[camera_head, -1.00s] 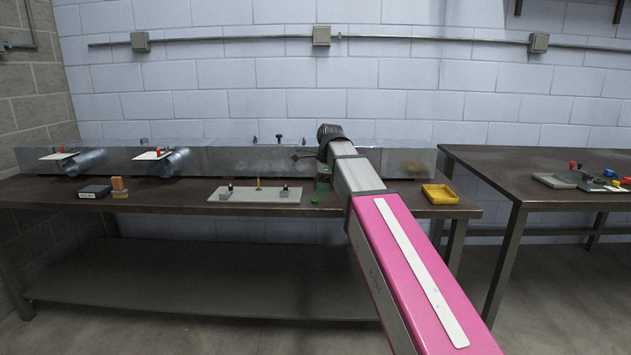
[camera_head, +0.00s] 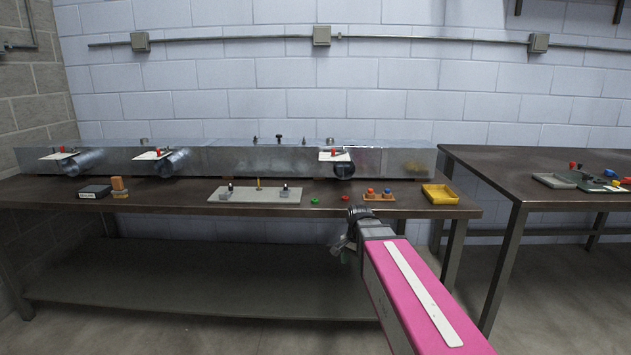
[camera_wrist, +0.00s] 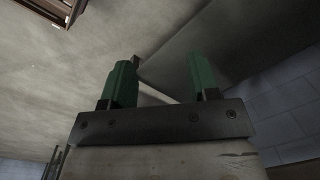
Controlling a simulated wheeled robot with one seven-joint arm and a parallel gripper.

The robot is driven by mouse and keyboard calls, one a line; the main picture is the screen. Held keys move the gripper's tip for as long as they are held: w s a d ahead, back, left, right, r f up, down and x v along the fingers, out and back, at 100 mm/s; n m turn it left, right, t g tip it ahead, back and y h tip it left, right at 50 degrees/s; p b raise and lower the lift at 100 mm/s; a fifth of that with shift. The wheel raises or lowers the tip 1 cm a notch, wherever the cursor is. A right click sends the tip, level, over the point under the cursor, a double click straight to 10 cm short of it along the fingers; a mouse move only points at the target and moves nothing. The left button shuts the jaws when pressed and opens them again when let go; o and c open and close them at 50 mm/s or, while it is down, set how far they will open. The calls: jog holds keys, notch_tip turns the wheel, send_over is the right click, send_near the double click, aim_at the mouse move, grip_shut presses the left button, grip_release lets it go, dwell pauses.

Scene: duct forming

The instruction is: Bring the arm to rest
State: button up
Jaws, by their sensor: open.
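My arm, pink with a white strip, reaches in from the lower right of the head view. My gripper (camera_head: 343,243) is at its far end, lowered in front of the bench's front edge, and its fingers are small and hard to make out there. In the wrist view my gripper (camera_wrist: 163,88) shows two green fingers standing well apart, with nothing between them. It is open and empty. It touches nothing that I can see.
The long dark bench (camera_head: 150,200) carries a metal duct (camera_head: 250,158) along its back. On it are a grey fixture plate (camera_head: 255,196), a yellow tray (camera_head: 440,194) and an orange-brown holder (camera_head: 378,197). A lower shelf (camera_head: 190,280) lies beneath. A second table (camera_head: 530,175) stands right.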

jog(key=s+d+f+n, duration=0.6)
jog(key=s+f+n, duration=0.1)
jog(key=s+f, duration=0.3)
jog(key=shift+f+h, duration=0.4)
jog(key=shift+f, duration=0.35)
jog(key=shift+s, duration=0.1)
